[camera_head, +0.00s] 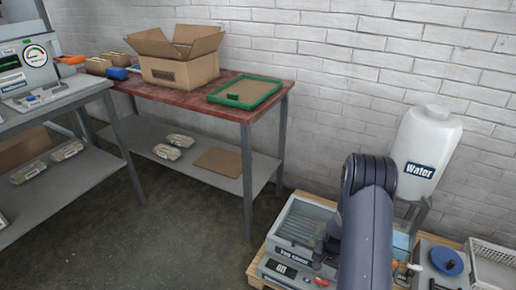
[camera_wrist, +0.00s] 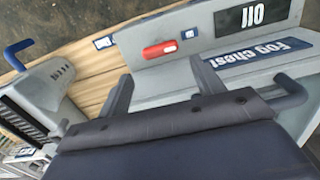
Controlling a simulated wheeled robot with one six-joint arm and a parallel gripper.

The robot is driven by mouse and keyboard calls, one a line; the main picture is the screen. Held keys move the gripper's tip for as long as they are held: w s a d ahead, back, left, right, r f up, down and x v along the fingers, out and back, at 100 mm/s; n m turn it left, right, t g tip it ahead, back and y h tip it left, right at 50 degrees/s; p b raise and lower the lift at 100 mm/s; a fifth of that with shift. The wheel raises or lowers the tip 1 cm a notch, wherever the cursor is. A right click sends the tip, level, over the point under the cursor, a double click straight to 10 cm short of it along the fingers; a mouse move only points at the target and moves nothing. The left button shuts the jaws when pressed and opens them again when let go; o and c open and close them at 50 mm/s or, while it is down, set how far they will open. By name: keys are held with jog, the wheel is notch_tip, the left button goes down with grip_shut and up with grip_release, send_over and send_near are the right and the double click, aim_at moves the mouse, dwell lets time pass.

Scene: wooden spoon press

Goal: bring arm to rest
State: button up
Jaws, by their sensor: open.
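My gripper (camera_wrist: 163,85) is open, its two grey fingers apart with nothing between them in the wrist view. It is over the fog chest (camera_wrist: 262,62), a grey box with a blue "Fog chest" label. A red handle or switch (camera_wrist: 160,50) on the chest shows just beyond the fingertips, apart from them as far as I can tell. In the head view my dark arm rises in front of the fog chest (camera_head: 297,222) and hides part of it.
A white water tank (camera_head: 425,150) stands behind my arm at the right. A blue round disc (camera_head: 446,262) and a white basket (camera_head: 492,262) are right of it. A red-topped table (camera_head: 215,105) holds an open carton (camera_head: 180,70) and a green-rimmed tray (camera_head: 246,92). Floor at centre is clear.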

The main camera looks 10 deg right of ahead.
aim_at(322, 281)
notch_tip(322, 281, down, 7)
jog(key=shift+f+b, duration=0.2)
jog(key=shift+b, duration=0.85)
jog(key=shift+r, duration=0.1)
